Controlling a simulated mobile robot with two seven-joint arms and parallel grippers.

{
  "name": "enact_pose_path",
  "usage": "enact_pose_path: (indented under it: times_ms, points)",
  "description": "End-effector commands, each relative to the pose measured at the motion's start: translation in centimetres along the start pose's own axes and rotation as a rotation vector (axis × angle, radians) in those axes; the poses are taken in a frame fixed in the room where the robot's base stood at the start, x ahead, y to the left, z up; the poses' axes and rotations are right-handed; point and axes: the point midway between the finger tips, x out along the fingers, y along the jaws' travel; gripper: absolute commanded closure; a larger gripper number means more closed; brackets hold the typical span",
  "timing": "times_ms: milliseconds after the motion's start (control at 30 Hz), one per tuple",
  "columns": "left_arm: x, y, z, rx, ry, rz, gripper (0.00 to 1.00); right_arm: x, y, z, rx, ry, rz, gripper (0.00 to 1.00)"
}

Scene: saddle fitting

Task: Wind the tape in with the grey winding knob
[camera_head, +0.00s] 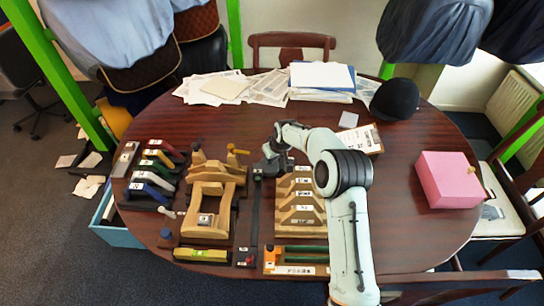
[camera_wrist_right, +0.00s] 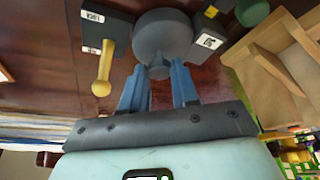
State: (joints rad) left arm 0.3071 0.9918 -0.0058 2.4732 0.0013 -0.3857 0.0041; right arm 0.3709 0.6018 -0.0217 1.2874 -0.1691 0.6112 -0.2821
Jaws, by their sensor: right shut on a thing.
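The grey winding knob (camera_wrist_right: 163,35) is a thick round disc with a narrower stem, near the top middle of the right wrist view. My right gripper (camera_wrist_right: 158,78) has its two blue fingers on either side of the stem, shut on the knob. In the head view, my right gripper (camera_head: 272,157) is at the table's middle, and it and the arm hide the knob. A long dark strip (camera_head: 255,208) runs from there toward the near edge; I cannot tell whether it is the tape. My left gripper is not in view.
A dark labelled block with a yellow-ended lever (camera_wrist_right: 101,82) and another labelled block (camera_wrist_right: 207,42) flank the knob. A wooden saddle frame (camera_head: 213,190) stands left, a slotted wooden rack (camera_head: 302,205) right. A pink box (camera_head: 448,180) sits far right; the table around it is clear.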

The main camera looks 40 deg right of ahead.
Motion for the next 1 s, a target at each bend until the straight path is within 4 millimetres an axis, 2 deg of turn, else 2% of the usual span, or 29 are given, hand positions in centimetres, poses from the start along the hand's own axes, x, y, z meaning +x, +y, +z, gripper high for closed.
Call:
enact_pose_path:
  times_ms: [300, 633, 667, 700, 733, 1000]
  points:
    - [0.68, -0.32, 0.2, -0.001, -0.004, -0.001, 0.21, 0.05, -0.27, -0.02, 0.182, 0.001, 0.077, 1.0]
    - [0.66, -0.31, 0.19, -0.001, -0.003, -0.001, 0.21, -0.01, -0.17, -0.01, 0.201, 0.001, 0.083, 1.0]
    - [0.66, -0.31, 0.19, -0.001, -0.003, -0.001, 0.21, -0.01, -0.17, -0.01, 0.201, 0.001, 0.083, 0.64]
    - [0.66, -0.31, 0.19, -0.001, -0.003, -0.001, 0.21, -0.01, -0.17, -0.01, 0.201, 0.001, 0.083, 0.51]
    - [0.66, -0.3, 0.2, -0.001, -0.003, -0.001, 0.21, -0.01, -0.17, -0.01, 0.201, 0.001, 0.083, 0.46]
    - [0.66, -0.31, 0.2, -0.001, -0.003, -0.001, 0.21, -0.05, -0.18, -0.03, 0.2, 0.001, 0.083, 0.46]
